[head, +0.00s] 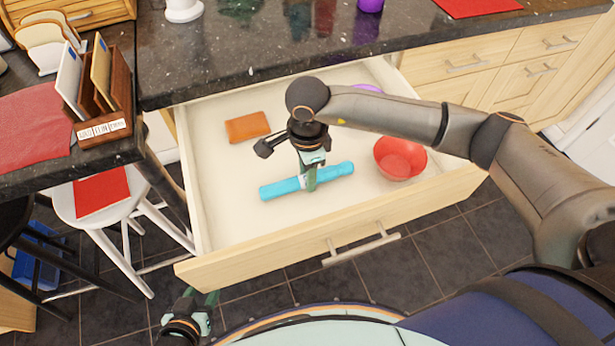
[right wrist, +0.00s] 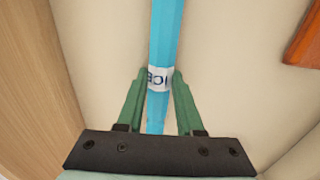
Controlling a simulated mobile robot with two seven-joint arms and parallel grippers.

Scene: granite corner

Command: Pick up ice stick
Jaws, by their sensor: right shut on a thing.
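The ice stick (head: 331,173) is a light blue bar with a white label reading ICE. It lies at a slight slant in the open drawer. In the right wrist view the ice stick (right wrist: 166,30) runs up the middle between the fingers. My right gripper (head: 310,183) points down into the drawer and is shut on the stick near its middle; its green fingers (right wrist: 158,80) sit on both sides of the label. My left gripper (head: 200,308) shows in part at the bottom left, low by the floor and away from the drawer; its jaws are not clear.
The open drawer (head: 215,205) also holds a brown wallet-like item (head: 247,127), a red bowl (head: 400,157) and a purple item (head: 368,88) partly behind my arm. The dark counter (head: 220,65) overhangs behind. A white stool (head: 125,205) stands at the left.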

